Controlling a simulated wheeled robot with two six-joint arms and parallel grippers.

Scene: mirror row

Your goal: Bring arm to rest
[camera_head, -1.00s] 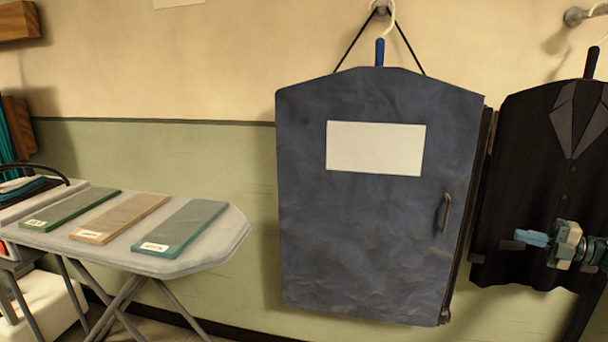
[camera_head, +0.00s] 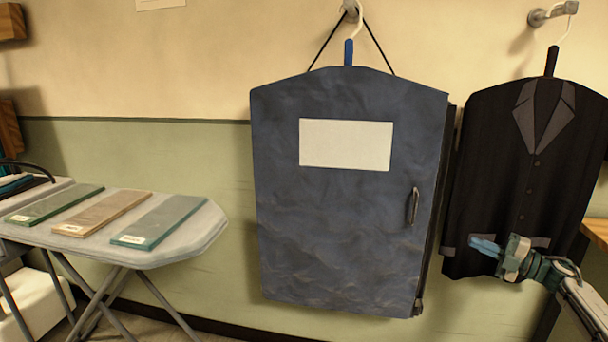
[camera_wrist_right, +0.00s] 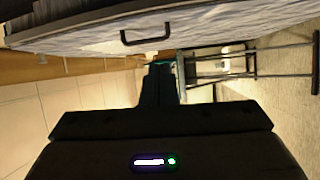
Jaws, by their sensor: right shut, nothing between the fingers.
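My right gripper (camera_head: 486,247) is at the lower right of the head view, in front of the dark suit jacket (camera_head: 520,180). Its fingers point left and are shut with nothing between them. In the right wrist view my gripper (camera_wrist_right: 160,75) reaches away from the camera, with the garment bag's handle (camera_wrist_right: 146,35) above it in the picture. The blue garment bag (camera_head: 345,235) hangs left of the gripper, its front flat and its handle (camera_head: 413,206) on the right side. The gripper is apart from that handle. My left gripper is not in view.
An ironing board (camera_head: 190,245) at the left carries a green panel (camera_head: 55,204), a tan panel (camera_head: 103,213) and a teal panel (camera_head: 160,220). A wooden edge (camera_head: 597,232) stands at the far right. Wall hooks (camera_head: 548,14) hold the hangers.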

